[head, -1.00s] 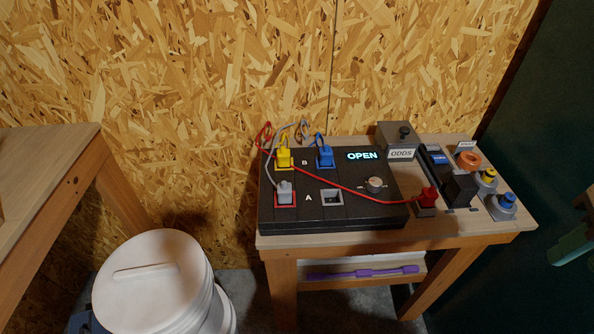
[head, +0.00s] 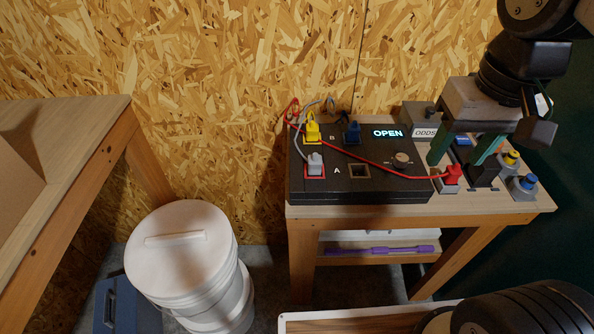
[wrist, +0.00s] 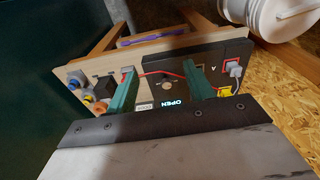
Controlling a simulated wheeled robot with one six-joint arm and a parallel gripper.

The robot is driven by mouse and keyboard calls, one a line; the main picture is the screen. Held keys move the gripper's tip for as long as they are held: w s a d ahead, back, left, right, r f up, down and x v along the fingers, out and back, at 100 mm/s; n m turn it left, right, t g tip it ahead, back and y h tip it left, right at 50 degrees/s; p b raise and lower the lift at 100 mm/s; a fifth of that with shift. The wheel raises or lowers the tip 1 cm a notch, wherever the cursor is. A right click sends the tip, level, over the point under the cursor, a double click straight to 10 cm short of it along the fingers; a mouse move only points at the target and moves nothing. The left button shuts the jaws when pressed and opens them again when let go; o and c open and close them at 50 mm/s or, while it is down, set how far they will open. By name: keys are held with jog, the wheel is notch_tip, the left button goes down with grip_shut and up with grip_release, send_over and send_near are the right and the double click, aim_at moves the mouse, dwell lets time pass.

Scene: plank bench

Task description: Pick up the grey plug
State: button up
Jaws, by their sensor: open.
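The grey plug (head: 315,163) sits upright in a red-framed socket in row A, at the left front of the black panel (head: 380,184). A grey cable runs up from it towards the back. In the wrist view the grey plug (wrist: 234,70) is at the right, beyond the fingers. My gripper (head: 466,158) is open and empty, with two green fingers pointing down above the right part of the bench. It is well to the right of the plug and apart from it. In the wrist view its fingers (wrist: 160,90) stand spread over the panel's display side.
A yellow plug (head: 312,131) and a blue plug (head: 352,133) stand in row B. A red cable crosses the panel to a red plug (head: 453,174). An empty socket (head: 359,172) is right of the grey plug. A white bucket (head: 180,240) stands left of the bench.

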jog(key=w+a+f, duration=0.3)
jog(key=w+a, duration=0.6)
jog(key=w, duration=0.1)
jog(key=g, duration=0.1)
send_over(316, 154)
jog(key=f, duration=0.4)
jog(key=shift+w+d+f, duration=0.1)
jog(key=shift+d+f, duration=0.2)
jog(key=shift+f, duration=0.1)
jog(key=f, duration=0.7)
jog(key=shift+a+f, duration=0.4)
jog(key=shift+f, duration=0.25)
jog(key=c, duration=1)
